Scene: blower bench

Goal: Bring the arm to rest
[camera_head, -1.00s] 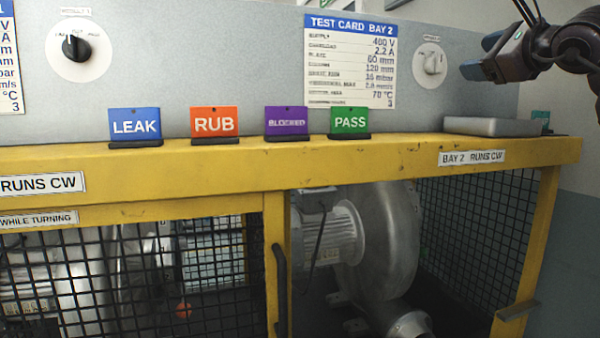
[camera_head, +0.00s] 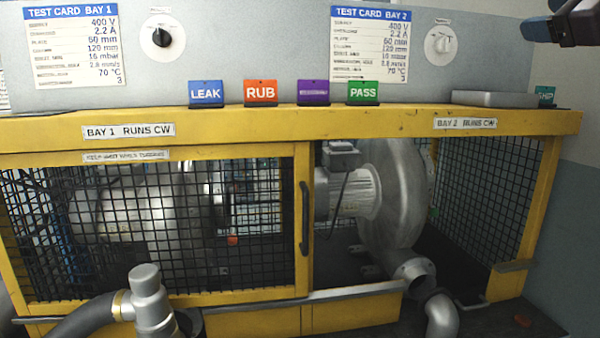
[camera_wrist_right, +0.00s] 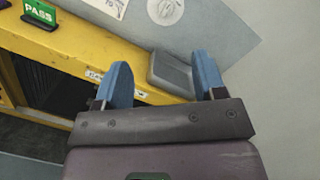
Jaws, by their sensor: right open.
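My right gripper (camera_head: 560,27) shows at the top right corner of the head view, partly cut off by the frame edge. In the right wrist view its two blue fingers (camera_wrist_right: 162,88) stand apart with nothing between them. Beyond them are the yellow frame top and a grey tray (camera_wrist_right: 172,73). The gripper is apart from the bench and touches nothing that I can see. My left gripper is not in the head view.
A yellow bench frame (camera_head: 220,128) with mesh guards holds two blowers, the right one (camera_head: 392,200) in bay 2. LEAK (camera_head: 206,94), RUB (camera_head: 260,92), purple (camera_head: 313,92) and PASS (camera_head: 363,92) signs stand on top, beside a grey tray (camera_head: 494,99). Space near the right wall looks clear.

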